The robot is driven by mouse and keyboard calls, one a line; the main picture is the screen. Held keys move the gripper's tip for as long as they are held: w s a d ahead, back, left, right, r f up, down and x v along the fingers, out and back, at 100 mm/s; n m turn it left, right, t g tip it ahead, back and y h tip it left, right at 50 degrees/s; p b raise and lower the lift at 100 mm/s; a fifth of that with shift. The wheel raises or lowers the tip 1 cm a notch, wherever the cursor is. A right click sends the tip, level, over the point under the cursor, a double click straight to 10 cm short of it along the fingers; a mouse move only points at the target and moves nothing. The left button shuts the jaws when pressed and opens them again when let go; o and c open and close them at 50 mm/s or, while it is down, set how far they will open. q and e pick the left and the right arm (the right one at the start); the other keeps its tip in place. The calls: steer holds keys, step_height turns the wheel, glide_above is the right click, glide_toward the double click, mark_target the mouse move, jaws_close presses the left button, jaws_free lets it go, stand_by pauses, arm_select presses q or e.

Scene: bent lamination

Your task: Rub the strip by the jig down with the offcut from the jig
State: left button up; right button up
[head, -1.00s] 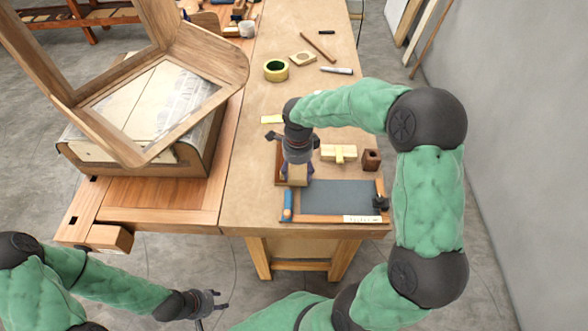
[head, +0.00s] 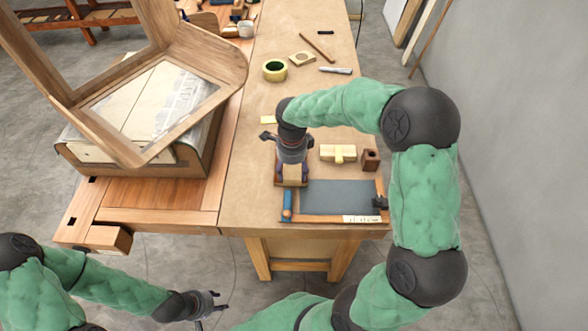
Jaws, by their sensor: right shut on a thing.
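My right gripper (head: 292,172) points down over the bench and is shut on a small pale wooden block (head: 292,174), which looks like the offcut. A brown wooden piece (head: 278,171) shows beside and behind it; the gripper hides most of it, and I cannot tell whether the block touches it. A pale wooden block with a narrow band across it (head: 338,153), possibly the jig, lies to the right. I cannot make out the strip clearly. My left gripper (head: 218,302) is open and empty, low in front of the bench.
A grey sheet (head: 340,196) in a wooden edging (head: 325,219) lies near the bench's front edge, with a blue tool (head: 287,205) at its left. A dark wooden block (head: 371,159) stands right. Tape (head: 275,70) lies further back. A large wooden frame (head: 150,110) fills the left.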

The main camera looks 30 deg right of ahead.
steer(key=shift+r+p, duration=1.9)
steer(key=shift+r, duration=1.15)
